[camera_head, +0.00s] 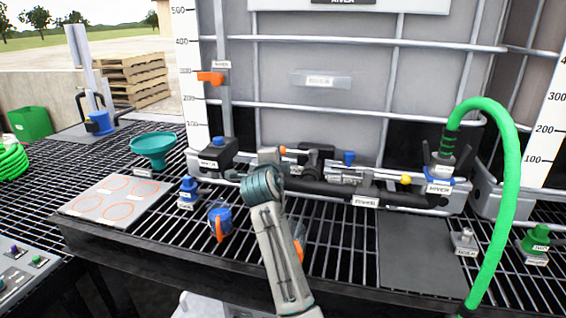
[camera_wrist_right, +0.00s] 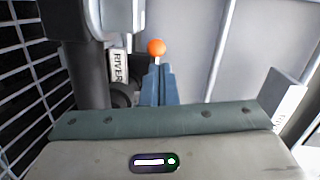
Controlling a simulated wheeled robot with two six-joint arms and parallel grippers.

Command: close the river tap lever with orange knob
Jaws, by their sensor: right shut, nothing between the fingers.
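The orange knob (camera_head: 283,150) of the tap lever shows just right of my right gripper (camera_head: 270,156) in the head view. In the right wrist view the orange knob (camera_wrist_right: 156,47) is just beyond the tips of my blue fingers (camera_wrist_right: 157,72). The fingers are shut together with nothing between them. I cannot tell whether they touch the knob. A white RIVER label (camera_wrist_right: 117,66) is left of the knob. The lever's shaft and valve body are mostly hidden behind the fingers and wrist. My left gripper is not in view.
A dark manifold pipe (camera_head: 320,188) runs along the tote's front, with a second lever ending in a yellow knob (camera_head: 405,180). A green hose (camera_head: 512,170) arches at the right.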

